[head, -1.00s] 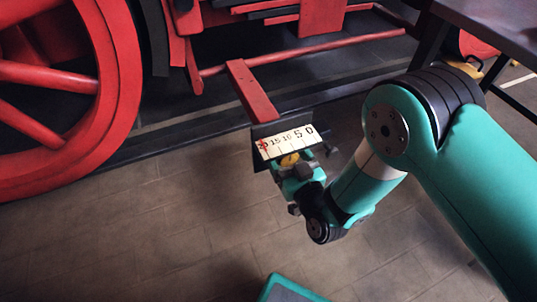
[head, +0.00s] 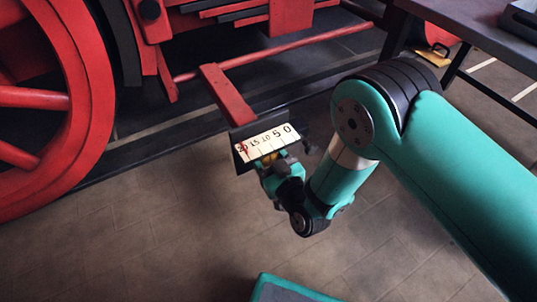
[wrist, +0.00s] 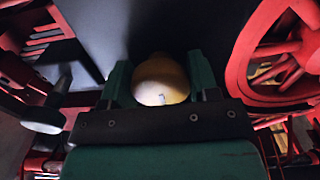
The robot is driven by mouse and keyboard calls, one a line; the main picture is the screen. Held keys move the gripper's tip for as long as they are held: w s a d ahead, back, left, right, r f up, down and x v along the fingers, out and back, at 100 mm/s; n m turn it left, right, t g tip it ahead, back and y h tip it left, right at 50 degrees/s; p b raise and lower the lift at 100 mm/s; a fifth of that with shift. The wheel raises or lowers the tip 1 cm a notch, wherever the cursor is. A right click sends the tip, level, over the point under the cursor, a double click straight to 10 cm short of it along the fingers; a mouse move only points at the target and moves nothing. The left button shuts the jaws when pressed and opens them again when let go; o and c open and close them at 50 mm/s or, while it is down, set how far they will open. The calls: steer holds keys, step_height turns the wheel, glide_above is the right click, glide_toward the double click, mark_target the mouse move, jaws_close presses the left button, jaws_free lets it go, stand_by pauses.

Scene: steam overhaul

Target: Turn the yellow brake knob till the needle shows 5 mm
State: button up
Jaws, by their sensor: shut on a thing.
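The yellow brake knob (wrist: 160,82) sits between the two teal fingers of my gripper (wrist: 161,76) in the wrist view, and the gripper is shut on it. A pale mark shows on the knob's face. In the head view only a bit of the knob shows below the white scale plate (head: 270,143), with my gripper (head: 274,163) at it. The scale reads 20, 15, 10, 5, 0 from left to right. The red needle (head: 244,150) stands at the left end, near 20.
A dark backing plate (head: 255,130) carries the scale, at the end of a red bar (head: 226,95). A big red wheel (head: 85,110) stands at the left. A dark table (head: 470,22) is at the upper right. The floor in front is clear.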

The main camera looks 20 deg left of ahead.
steer(key=n+p, duration=0.3)
steer(key=n, duration=0.1)
steer(key=shift+r+p, duration=0.2)
steer(key=shift+p, duration=0.1)
steer(key=n+p, duration=0.2)
steer(key=n, duration=0.3)
steer(key=shift+d+f, duration=0.1)
steer(key=n+p, duration=0.1)
steer(key=n, duration=0.8)
steer(key=shift+n, duration=0.7)
steer(key=o, duration=0.9)
